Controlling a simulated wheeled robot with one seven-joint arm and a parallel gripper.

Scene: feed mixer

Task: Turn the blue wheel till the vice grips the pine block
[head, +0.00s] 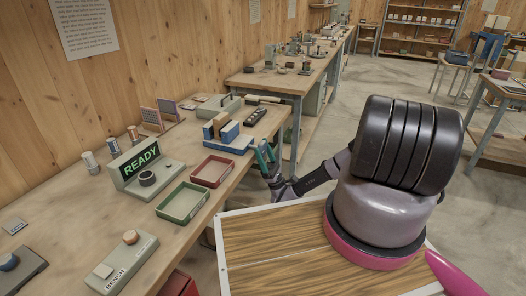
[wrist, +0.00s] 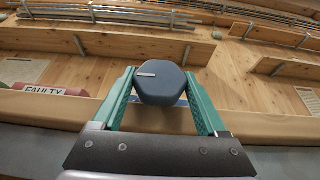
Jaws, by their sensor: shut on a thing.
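The blue vice (head: 230,143) stands near the front edge of the bench. The pale pine block (head: 220,123) is upright between its blue jaws; I cannot tell whether both jaws touch it. In the wrist view the dark blue wheel (wrist: 162,90) is many-sided, with a short white mark left of centre on its face. My gripper (wrist: 163,103) has its two green fingers on either side of the wheel and is shut on it. In the head view my gripper (head: 266,155) is at the bench's front edge, right of the vice. The wheel is hard to make out there.
A red tray (head: 228,169) and a green tray (head: 204,203) lie in front of the vice. A box with a lit READY sign (head: 141,160) stands to the left. A grey bench switch box (head: 130,265) is nearer. A red thing marked FAULTY (wrist: 50,106) shows in the wrist view.

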